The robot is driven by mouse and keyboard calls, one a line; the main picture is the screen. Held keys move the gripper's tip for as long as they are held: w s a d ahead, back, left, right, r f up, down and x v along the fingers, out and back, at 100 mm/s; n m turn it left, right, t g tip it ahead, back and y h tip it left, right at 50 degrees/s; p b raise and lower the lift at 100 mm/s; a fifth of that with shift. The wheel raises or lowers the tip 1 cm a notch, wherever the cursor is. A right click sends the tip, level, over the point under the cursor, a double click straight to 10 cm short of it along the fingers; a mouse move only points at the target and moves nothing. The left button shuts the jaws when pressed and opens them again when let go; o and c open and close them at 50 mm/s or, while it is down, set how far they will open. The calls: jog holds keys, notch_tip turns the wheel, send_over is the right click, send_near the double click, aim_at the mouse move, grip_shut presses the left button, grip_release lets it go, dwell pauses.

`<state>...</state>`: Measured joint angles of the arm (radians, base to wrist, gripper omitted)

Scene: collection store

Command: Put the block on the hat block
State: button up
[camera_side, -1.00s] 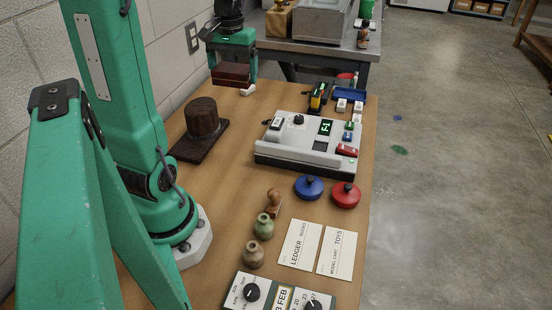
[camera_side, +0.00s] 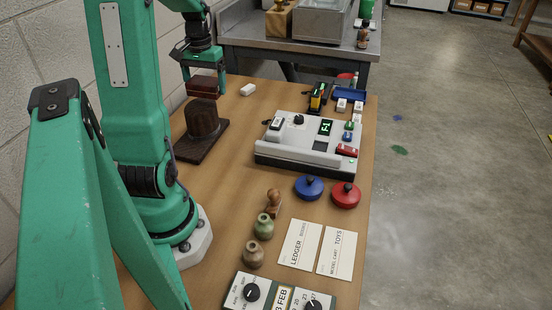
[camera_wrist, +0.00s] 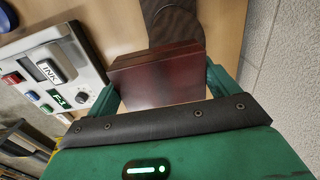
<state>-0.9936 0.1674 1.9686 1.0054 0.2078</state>
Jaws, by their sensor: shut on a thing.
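The block (camera_side: 202,87) is dark reddish brown and held in my gripper (camera_side: 203,84), which is shut on it. In the wrist view the block (camera_wrist: 158,80) sits between the two green fingers. The hat block (camera_side: 202,121) is a dark brown rounded crown on a flat base, standing upright at the left of the table. In the side view the held block is just above the crown's top. I cannot tell whether they touch. In the wrist view a dark part of the hat block (camera_wrist: 174,26) shows beyond the block, mostly hidden by it.
A white control box (camera_side: 305,141) with a display and buttons stands right of the hat block. A small white piece (camera_side: 248,89) lies behind it. Blue (camera_side: 309,187) and red (camera_side: 345,194) knobs, small bottles and cards are nearer the front. A wall runs along the left.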

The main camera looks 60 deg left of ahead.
aim_at(207, 95)
jog(key=shift+f, duration=0.1)
jog(key=shift+f, duration=1.9)
jog(key=shift+f, duration=0.15)
jog(key=o, duration=0.9)
jog(key=shift+c, duration=0.2)
notch_tip(207, 95, up, 12)
jog(key=shift+r, duration=0.2)
jog(key=shift+d, duration=0.1)
